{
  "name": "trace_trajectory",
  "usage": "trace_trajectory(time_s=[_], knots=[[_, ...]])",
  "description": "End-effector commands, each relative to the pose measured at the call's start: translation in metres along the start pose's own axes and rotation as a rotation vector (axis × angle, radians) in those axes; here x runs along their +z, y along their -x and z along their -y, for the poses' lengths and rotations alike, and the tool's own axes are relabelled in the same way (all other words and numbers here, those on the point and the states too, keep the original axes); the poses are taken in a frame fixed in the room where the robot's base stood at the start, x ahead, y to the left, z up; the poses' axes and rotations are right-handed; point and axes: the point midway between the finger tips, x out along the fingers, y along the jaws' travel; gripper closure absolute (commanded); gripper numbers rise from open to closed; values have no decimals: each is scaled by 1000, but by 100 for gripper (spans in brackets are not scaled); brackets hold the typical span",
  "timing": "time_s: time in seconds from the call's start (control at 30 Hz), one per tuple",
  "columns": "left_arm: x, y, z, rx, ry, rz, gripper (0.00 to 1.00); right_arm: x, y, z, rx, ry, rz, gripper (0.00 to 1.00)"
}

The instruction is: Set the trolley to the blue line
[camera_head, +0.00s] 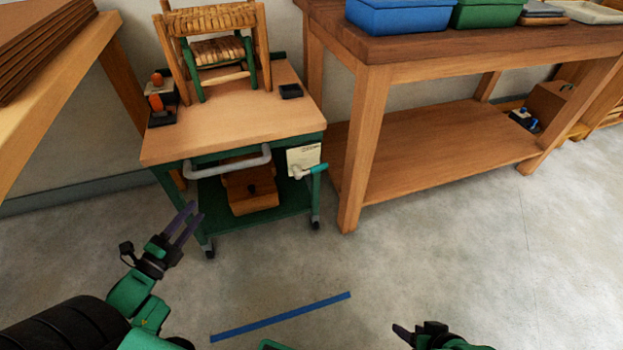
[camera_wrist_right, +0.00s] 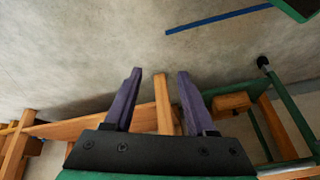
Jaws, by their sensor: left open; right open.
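The trolley (camera_head: 228,128) has a pale wooden top, a green frame and a grey front handle (camera_head: 228,163). The blue line also shows in the right wrist view (camera_wrist_right: 218,19). A stool with a woven seat (camera_head: 215,20) stands on the trolley top. My left gripper (camera_head: 187,223) is open and empty, in front of the trolley's left side and apart from the handle. My right gripper (camera_wrist_right: 160,88) is open and empty; in the head view it is at the bottom edge, partly cut off.
A workbench (camera_head: 355,110) with blue (camera_head: 400,17) and green (camera_head: 487,13) bins stands right of the trolley. Another bench (camera_head: 50,85) is at the left. A wooden box (camera_head: 250,188) sits on the trolley's lower shelf. The grey floor (camera_head: 440,240) is open at right.

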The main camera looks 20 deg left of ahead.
Motion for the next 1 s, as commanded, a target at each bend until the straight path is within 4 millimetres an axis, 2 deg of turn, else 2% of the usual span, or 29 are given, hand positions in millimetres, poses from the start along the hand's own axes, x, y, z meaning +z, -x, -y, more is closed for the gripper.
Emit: trace_trajectory(time_s=[0.03,0.17,0.27,0.6,0.7,0.83,1.0], knots=[[-3,0,0,-38,-47,-24,43,0,-3,1,-7,3,-13,44],[-5,-9,18,-72,-87,-42,43,-6,7,6,-17,5,-29,44],[-6,-26,20,-74,-85,-43,43,-8,1,10,-29,7,-59,44],[-10,-115,24,-72,-83,-40,43,-18,-34,38,-113,1,-275,44],[-10,-134,25,-69,-81,-39,43,-20,-40,46,-135,-6,-333,44],[-11,-147,26,-67,-80,-38,43,-22,-42,51,-149,-12,-374,44],[-10,-148,27,-65,-79,-38,43,-23,-42,52,-152,-14,-384,44]])
